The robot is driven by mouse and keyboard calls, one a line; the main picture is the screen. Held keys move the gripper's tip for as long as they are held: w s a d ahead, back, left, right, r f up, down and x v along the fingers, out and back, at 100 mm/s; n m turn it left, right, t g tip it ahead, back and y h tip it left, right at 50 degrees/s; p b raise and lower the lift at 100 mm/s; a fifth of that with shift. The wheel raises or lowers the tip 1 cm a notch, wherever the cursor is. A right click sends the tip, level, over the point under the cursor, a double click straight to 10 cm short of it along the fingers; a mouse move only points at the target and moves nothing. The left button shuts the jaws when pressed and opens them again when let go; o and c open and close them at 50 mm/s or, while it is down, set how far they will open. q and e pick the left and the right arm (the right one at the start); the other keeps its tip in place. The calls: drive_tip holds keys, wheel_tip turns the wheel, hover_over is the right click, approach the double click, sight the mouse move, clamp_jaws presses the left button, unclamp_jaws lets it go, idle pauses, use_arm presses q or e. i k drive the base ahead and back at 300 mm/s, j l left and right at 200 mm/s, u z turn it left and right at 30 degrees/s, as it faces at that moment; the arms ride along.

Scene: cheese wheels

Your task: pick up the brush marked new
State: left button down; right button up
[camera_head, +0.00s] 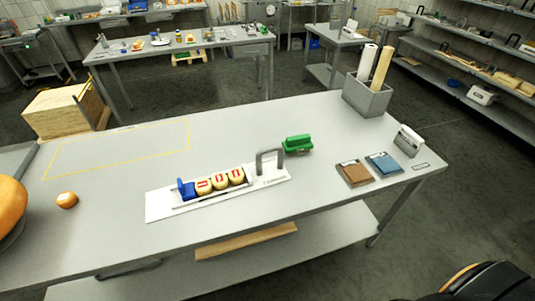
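A green brush-like object (298,144) lies on the grey table (245,125), behind the right end of a white board (163,207). A blue piece (186,189), possibly another brush or a stop, sits at the left end of the board's row. I cannot read the word "new" on either. Small round pale cheeses (220,181) with red labels stand in a row on the board, beside a grey handle-shaped bracket (270,161). Neither of my grippers shows in the head view.
A brown folded cloth (355,174) and a blue one (384,164) lie at the right, near a white-fronted holder (408,141). A grey bin (367,97) holds upright rolls at the back. A small orange ball-like thing (67,200) sits at left. The yellow-outlined area (120,148) is clear.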

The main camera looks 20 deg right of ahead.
sight(292, 145)
drive_tip(key=k+l+u, duration=0.25)
drive_tip(key=l, duration=0.15)
drive_tip(key=l+u, duration=0.25)
drive_tip(key=l, duration=0.2)
drive_tip(key=k+l+u, duration=0.55)
drive_tip(key=l, duration=0.15)
drive_tip(key=i, duration=0.1)
